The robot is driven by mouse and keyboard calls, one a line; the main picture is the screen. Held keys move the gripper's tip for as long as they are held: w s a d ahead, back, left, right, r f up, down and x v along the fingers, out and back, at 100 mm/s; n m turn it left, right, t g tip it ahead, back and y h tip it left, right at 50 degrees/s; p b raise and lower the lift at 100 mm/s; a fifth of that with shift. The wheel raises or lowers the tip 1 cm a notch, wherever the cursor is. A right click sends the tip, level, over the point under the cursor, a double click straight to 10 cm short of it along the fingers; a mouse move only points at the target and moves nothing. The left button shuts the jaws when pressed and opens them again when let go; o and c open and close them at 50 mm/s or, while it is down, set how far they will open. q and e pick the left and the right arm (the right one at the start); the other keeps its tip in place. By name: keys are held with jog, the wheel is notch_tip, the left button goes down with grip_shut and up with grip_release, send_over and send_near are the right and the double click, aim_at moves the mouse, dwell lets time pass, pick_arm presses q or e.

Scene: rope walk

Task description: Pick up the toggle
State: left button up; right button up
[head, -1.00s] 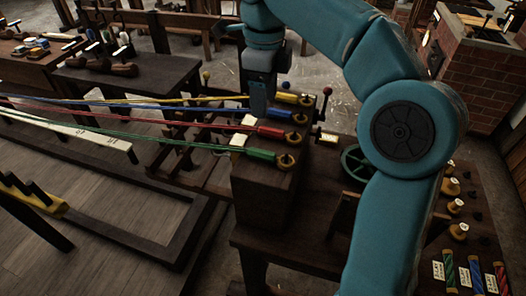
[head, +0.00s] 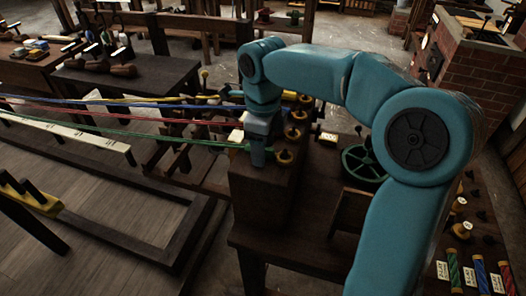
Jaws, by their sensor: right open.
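My right gripper (head: 258,157) points down at the top of a dark wooden block (head: 265,195), by the end of the green rope (head: 150,135). Its jaws are open, but the gap between the fingers is hard to see from here. Brass eyes (head: 285,157) stand in a row along the block top, and the nearest one is just right of the gripper. The coloured sleeves at the rope ends are largely hidden behind my gripper and wrist. I cannot make out for certain which piece is the toggle. My left gripper is not in view.
Taut yellow, blue and red ropes (head: 100,127) run left from the block. A green handwheel (head: 363,165) stands right of it on the bench. Coloured spools (head: 453,270) lie at the lower right. A brick structure (head: 470,65) is at the upper right.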

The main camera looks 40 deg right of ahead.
jog(key=shift+d, duration=0.1)
jog(key=shift+c, duration=0.6)
jog(key=c, duration=0.9)
jog(key=shift+o, duration=0.2)
jog(key=shift+r, duration=0.1)
notch_tip(320, 180, up, 20)
jog(key=p, duration=0.5)
